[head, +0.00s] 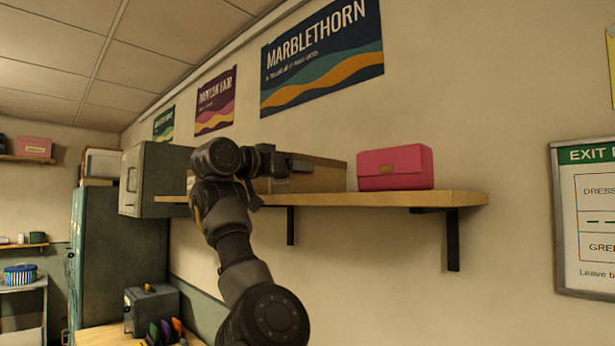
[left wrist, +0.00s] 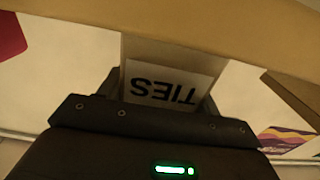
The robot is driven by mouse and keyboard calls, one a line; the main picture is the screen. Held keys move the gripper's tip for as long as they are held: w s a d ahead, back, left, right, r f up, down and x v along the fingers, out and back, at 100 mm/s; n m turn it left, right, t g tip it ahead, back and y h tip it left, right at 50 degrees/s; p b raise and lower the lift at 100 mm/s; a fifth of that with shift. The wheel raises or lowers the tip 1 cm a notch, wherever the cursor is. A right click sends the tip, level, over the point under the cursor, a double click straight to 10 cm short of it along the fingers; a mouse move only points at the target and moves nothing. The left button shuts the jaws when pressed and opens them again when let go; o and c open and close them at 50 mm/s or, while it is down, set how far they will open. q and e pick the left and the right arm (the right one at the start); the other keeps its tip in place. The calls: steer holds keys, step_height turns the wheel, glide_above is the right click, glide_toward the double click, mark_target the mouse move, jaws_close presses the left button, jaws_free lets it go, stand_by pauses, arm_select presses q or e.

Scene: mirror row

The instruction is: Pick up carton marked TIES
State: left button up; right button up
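The carton marked TIES (left wrist: 175,62) shows in the left wrist view, its white label upside down, between the two dark fingers of my left gripper (left wrist: 162,95). The fingers stand apart, one at each side of the label; I see no clear grip on the carton. In the head view a tan carton (head: 328,176) rests on the wooden shelf (head: 400,198), partly hidden behind my left gripper (head: 300,165); its label does not show there. My right gripper is out of view.
A pink box (head: 395,168) stands to the right on the same shelf. A grey cabinet (head: 157,180) is to the left. Black brackets (head: 453,240) hold the shelf. Posters hang above. Below left, a small metal box (head: 150,308) stands on a wooden surface.

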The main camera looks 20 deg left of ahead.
arm_select(q)
steer(key=shift+w+d+f, duration=0.1)
steer(key=shift+w+f, duration=0.05)
steer(key=shift+w, duration=0.1)
steer(key=shift+c, duration=1.1)
steer(key=c, duration=0.3)
steer(key=shift+f, duration=0.1)
steer(key=shift+c, duration=0.2)
steer(key=shift+r+b, duration=0.4)
steer(key=shift+r, duration=0.1)
step_height(320, 180, up, 2)
steer(key=shift+r+b, duration=0.25)
steer(key=shift+b, duration=0.25)
steer(key=s+a+r+b, duration=0.2)
steer(key=s+a+r, duration=0.7)
steer(key=s, duration=0.1)
steer(key=shift+s+a+r, duration=0.2)
steer(key=shift+s+r, duration=0.05)
steer(key=shift+r, duration=0.1)
